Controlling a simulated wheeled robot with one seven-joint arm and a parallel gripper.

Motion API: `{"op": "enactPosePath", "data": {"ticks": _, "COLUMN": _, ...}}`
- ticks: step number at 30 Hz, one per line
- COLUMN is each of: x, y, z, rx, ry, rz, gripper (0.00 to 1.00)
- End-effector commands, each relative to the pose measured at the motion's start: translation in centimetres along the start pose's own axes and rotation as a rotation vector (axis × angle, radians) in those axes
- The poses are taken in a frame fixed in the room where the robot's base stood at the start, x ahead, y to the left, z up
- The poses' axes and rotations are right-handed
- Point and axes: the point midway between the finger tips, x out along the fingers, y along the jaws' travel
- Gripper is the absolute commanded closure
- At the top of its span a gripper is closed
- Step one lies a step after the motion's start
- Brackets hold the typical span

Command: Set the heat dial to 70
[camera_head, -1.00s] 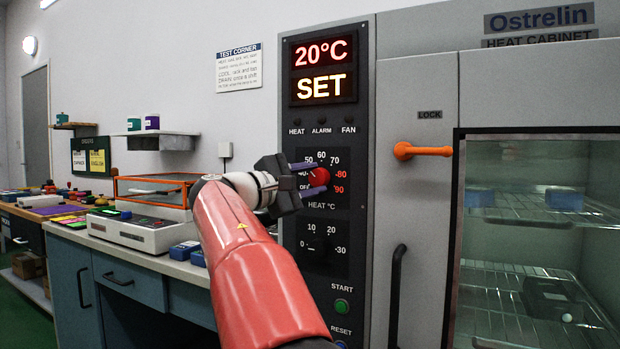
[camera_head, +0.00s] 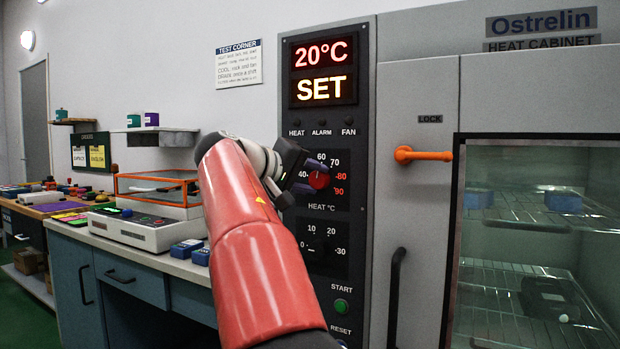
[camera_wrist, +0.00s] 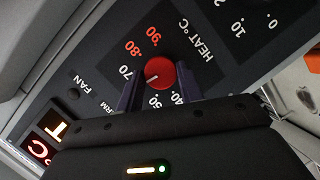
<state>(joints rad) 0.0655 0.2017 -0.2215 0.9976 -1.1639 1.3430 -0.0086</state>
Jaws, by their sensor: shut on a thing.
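The heat dial (camera_head: 319,180) is a round red knob on the dark control panel, ringed by numbers up to 90. My gripper (camera_head: 308,181) reaches it from the left and is shut on it. In the wrist view the red dial (camera_wrist: 161,73) sits between the two dark fingers of my gripper (camera_wrist: 160,86). Its pale mark points left and slightly down in that view, roughly between 60 and 70. The 60 label is hidden there by a finger. The display (camera_head: 323,72) reads 20°C and SET.
A second dial (camera_head: 313,248) sits below on the panel, with a green START button (camera_head: 341,306) under it. The orange lock handle (camera_head: 423,154) and glass-doored heat cabinet (camera_head: 540,240) are at right. A counter (camera_head: 180,267) with a scale-like device runs along the left.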

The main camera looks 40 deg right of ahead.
Motion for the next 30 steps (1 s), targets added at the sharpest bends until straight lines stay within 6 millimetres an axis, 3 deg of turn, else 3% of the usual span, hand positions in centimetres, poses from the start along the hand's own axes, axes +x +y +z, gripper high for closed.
{"op": "enactPosePath", "data": {"ticks": 15, "x": 0.12, "y": 0.05, "z": 0.27, "rx": 0.372, "ry": 0.024, "rz": -0.151, "gripper": 0.86}}
{"op": "enactPosePath", "data": {"ticks": 30, "x": 0.14, "y": 0.12, "z": 0.31, "rx": 0.483, "ry": 0.032, "rz": -0.196, "gripper": 0.86}}
